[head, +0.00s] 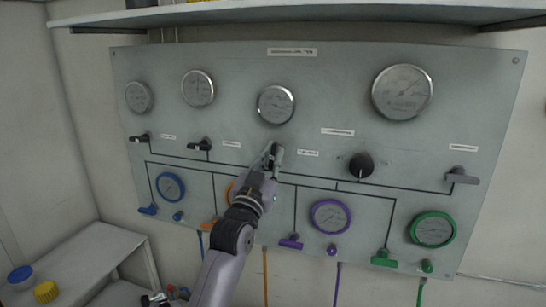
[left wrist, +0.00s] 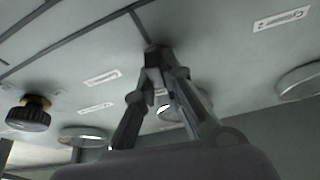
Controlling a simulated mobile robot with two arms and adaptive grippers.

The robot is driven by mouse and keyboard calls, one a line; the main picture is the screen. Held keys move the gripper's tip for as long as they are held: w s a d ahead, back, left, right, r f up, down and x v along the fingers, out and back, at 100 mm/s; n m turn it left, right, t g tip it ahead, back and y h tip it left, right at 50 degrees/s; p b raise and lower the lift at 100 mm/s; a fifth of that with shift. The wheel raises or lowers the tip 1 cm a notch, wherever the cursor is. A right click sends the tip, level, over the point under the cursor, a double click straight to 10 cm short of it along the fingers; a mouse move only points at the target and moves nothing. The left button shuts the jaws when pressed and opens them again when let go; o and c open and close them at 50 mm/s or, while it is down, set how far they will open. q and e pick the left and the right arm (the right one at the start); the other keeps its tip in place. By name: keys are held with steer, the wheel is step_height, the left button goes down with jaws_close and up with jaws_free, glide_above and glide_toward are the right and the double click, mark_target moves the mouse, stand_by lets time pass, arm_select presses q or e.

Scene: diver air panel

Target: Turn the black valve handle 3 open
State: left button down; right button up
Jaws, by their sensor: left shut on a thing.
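The grey air panel (head: 320,140) stands upright on the wall, with a row of valve handles. Black valve handle 3 (head: 272,152), third from the left, is mostly hidden by my left gripper (head: 273,157). In the left wrist view, the fingers of my left gripper (left wrist: 164,76) close around the dark handle (left wrist: 154,54) close to the panel face. The handle's exact angle is hard to tell. Two similar black handles, the first (head: 140,138) and the second (head: 201,145), lie to the left, both roughly level. My right gripper is not in view.
A round black knob (head: 361,166) and a grey lever (head: 461,176) are to the right. Gauges (head: 276,104) sit above, coloured gauges (head: 330,216) below. A shelf (head: 300,14) overhangs the panel. A side table (head: 85,262) holds blue and yellow caps.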

arm_select(q)
steer(key=c, duration=1.7)
jaws_free()
steer(key=v, duration=1.2)
